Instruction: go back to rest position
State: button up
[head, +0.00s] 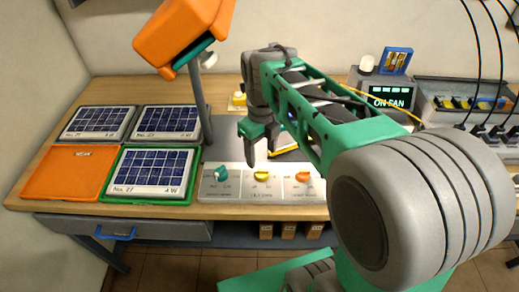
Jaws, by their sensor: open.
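My gripper (262,141) hangs open above the workbench, near the middle of the head view. It points downward with its fingers apart, and nothing shows between them. It is over the back part of the bench, behind the control panel (232,188) with its teal, yellow and orange knobs. My green and grey arm reaches from the lower right and hides part of the bench. A dark item with a yellow edge (284,151) lies just right of the fingers, partly hidden by the arm.
An orange lamp (180,32) on a grey post stands left of my gripper. Solar panels (152,169) and an orange plate (70,172) lie on the left of the wooden bench (28,188). An "ON FAN" display (390,97) and a cabled unit (470,100) stand right.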

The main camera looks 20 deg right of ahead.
jog(key=n, duration=0.2)
jog(key=s+n, duration=0.1)
jog(key=n, duration=0.1)
jog(key=shift+s+r+n+t, duration=0.1)
jog(key=shift+r+n+t, duration=0.05)
jog(key=shift+n+t, duration=0.15)
jog(key=s+n+t, duration=0.1)
jog(key=s+n, duration=0.2)
jog(key=n, duration=1)
jog(key=s+f+n+t, duration=0.1)
jog(key=s+n, duration=0.2)
jog(key=n, duration=1)
jog(key=shift+s+a+f+t, duration=0.25)
jog(key=shift+a+t, duration=0.05)
jog(key=shift+t, duration=0.1)
